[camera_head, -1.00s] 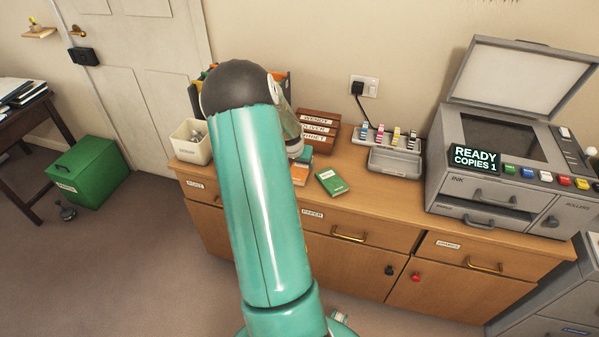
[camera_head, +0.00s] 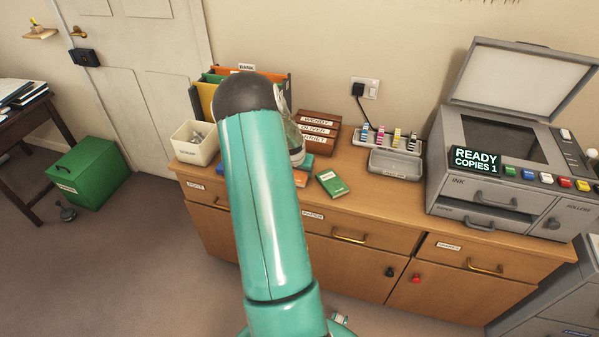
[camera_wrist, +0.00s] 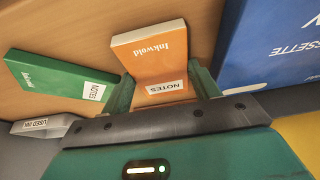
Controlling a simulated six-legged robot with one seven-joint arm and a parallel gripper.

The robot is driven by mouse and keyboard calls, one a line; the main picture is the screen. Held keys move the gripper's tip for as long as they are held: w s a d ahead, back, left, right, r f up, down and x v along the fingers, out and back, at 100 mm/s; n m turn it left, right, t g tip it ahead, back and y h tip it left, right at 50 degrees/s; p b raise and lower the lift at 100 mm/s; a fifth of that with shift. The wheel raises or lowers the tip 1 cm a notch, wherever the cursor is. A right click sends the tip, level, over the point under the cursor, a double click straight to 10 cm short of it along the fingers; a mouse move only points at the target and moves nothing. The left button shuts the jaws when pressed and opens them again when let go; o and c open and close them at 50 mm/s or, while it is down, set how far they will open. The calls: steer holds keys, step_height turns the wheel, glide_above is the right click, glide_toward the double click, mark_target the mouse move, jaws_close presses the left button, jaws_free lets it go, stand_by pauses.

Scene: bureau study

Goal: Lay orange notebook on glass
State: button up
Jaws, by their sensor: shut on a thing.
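The orange notebook (camera_wrist: 155,52), with a white NOTES label, is between the two fingers of my gripper (camera_wrist: 163,90) in the wrist view. My gripper is shut on it. I cannot tell whether the notebook touches the surface. The copier glass (camera_head: 504,138) is a dark pane on the grey copier at the right, under a raised lid (camera_head: 515,80). The glass is bare.
A green notebook (camera_head: 331,184) lies just right of the orange one. A blue cassette box (camera_wrist: 270,45) is close on the other side. A white bin (camera_head: 195,143) is at left.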

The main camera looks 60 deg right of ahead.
mark_target(299, 173)
steer(key=shift+r, duration=0.45)
step_height(299, 173, up, 2)
steer(key=shift+r, duration=0.1)
steer(key=w+a+r, duration=0.2)
steer(key=a+r, duration=0.8)
steer(key=a, duration=0.4)
steer(key=shift+d, duration=0.1)
